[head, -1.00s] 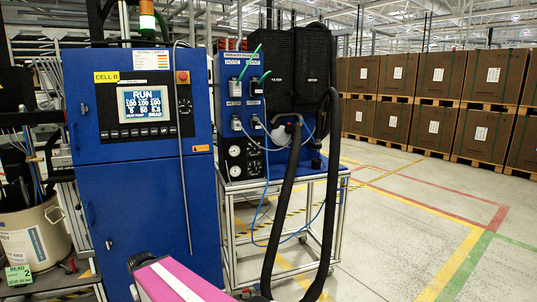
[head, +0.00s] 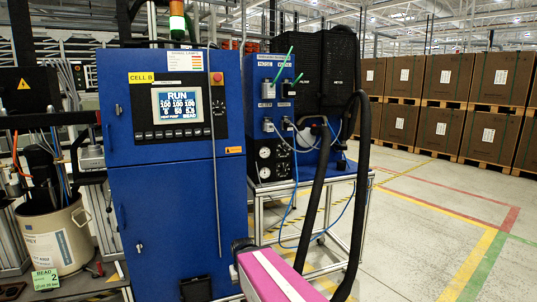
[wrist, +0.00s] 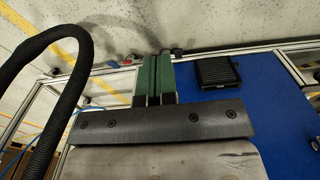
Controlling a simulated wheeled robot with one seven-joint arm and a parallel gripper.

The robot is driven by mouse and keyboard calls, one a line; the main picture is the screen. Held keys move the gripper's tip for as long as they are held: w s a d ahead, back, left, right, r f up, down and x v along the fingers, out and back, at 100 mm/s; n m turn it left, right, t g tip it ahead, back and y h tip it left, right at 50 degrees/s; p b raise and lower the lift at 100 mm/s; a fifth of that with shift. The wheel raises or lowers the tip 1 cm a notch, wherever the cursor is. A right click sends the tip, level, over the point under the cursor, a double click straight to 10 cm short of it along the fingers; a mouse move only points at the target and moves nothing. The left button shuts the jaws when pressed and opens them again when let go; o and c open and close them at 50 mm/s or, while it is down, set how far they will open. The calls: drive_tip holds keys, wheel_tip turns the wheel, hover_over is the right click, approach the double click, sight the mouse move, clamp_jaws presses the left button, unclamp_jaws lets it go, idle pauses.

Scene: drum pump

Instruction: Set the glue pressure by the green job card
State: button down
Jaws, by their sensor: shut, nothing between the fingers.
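The green job card (head: 45,283) stands at the lower left of the head view, in front of a drum, and reads BEAD 2. The blue cabinet (head: 175,200) marked CELL B has a lit screen (head: 177,104) reading RUN, with several small figures and the word BEAD. Right of it, a blue pump panel carries a black plate with two round gauges, upper (head: 264,153) and lower (head: 265,173); their needles are too small to read. My gripper (wrist: 156,58) shows in the wrist view, its green fingers shut and empty, apart from the blue surface (wrist: 235,130).
Thick black hoses (head: 360,170) arch down in front of the pump stand, close to my arm. A beige drum (head: 58,237) stands at left. Stacked brown crates (head: 435,90) line the back right. The marked floor (head: 430,225) at right is clear.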

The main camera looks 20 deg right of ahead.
drive_tip(key=c, duration=1.1)
unclamp_jaws()
drive_tip(key=shift+w+r, duration=0.15)
drive_tip(key=shift+w, duration=0.05)
drive_tip(key=shift+c, duration=0.2)
drive_tip(key=o, duration=0.4)
drive_tip(key=shift+w+a+r+t, duration=0.1)
drive_tip(key=shift+w+r+t, duration=0.25)
drive_tip(key=shift+w, duration=0.2)
drive_tip(key=n+t+y, duration=0.3)
drive_tip(key=n+t, duration=0.2)
drive_tip(key=t, duration=1.2)
approach(219, 108)
drive_tip(key=w, duration=0.3)
drive_tip(key=w+a, duration=0.1)
drive_tip(key=w, duration=0.6)
drive_tip(key=shift+a+r, duration=0.1)
drive_tip(key=shift+a, duration=0.15)
drive_tip(key=shift+s, duration=0.1)
